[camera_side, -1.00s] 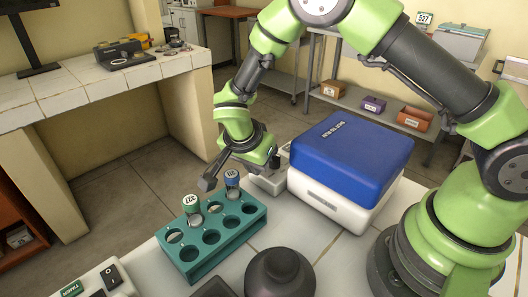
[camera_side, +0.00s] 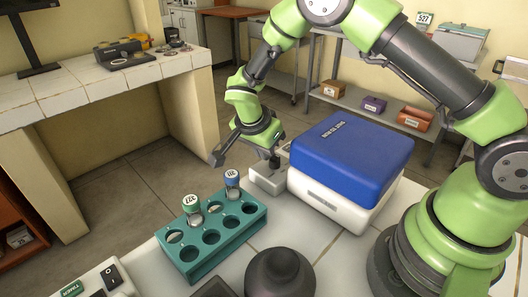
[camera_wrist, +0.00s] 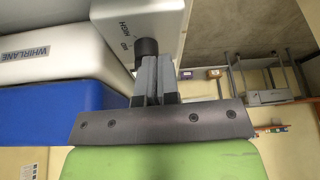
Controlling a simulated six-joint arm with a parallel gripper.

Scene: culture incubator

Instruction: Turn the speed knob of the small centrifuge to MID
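The small centrifuge has a blue lid (camera_side: 352,146) over a white body (camera_side: 335,200), with a low white control box (camera_side: 268,182) at its left. In the wrist view, the control box (camera_wrist: 165,15) carries a dark round knob (camera_wrist: 147,46) and printed words, of which HIGH is readable. My gripper (camera_side: 274,158) points down over the control box. In the wrist view, my gripper's fingers (camera_wrist: 158,58) are close together, with a narrow gap, right at the knob. The knob shows mostly beside the left fingertip. I cannot tell whether they touch. The knob's pointer is hidden.
A teal tube rack (camera_side: 210,245) with a green-capped tube (camera_side: 192,208) and a blue-capped tube (camera_side: 232,184) stands left of the centrifuge. A dark rounded object (camera_side: 280,275) and a timer box (camera_side: 100,283) are at the front.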

